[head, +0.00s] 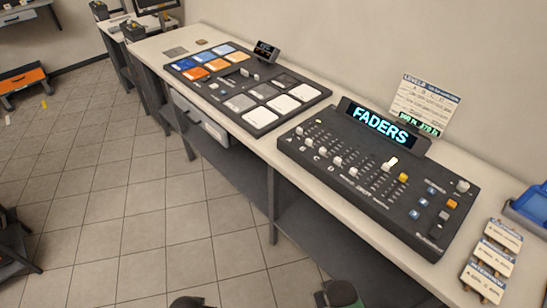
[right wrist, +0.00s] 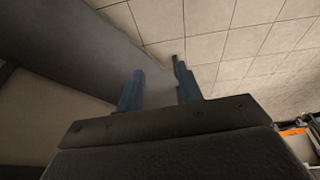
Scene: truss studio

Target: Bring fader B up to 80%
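The fader console (head: 372,215) is a dark slab on the bench at the right of the head view, with a lit "FADERS" display (head: 381,124) at its back. White fader caps stand in a row of slots. The cap that appears to be fader B (head: 308,144) is near the left end; the small letters are hard to read, and its exact level is unclear. My right gripper (right wrist: 160,80) shows two blue fingers apart with nothing between them, away from the console.
A levels card (head: 424,104) stands behind the console. A pad console (head: 250,88) lies to its left, labelled blocks (head: 490,268) and a blue bin (head: 530,206) to its right. The bench front edge borders open tiled floor (head: 110,190).

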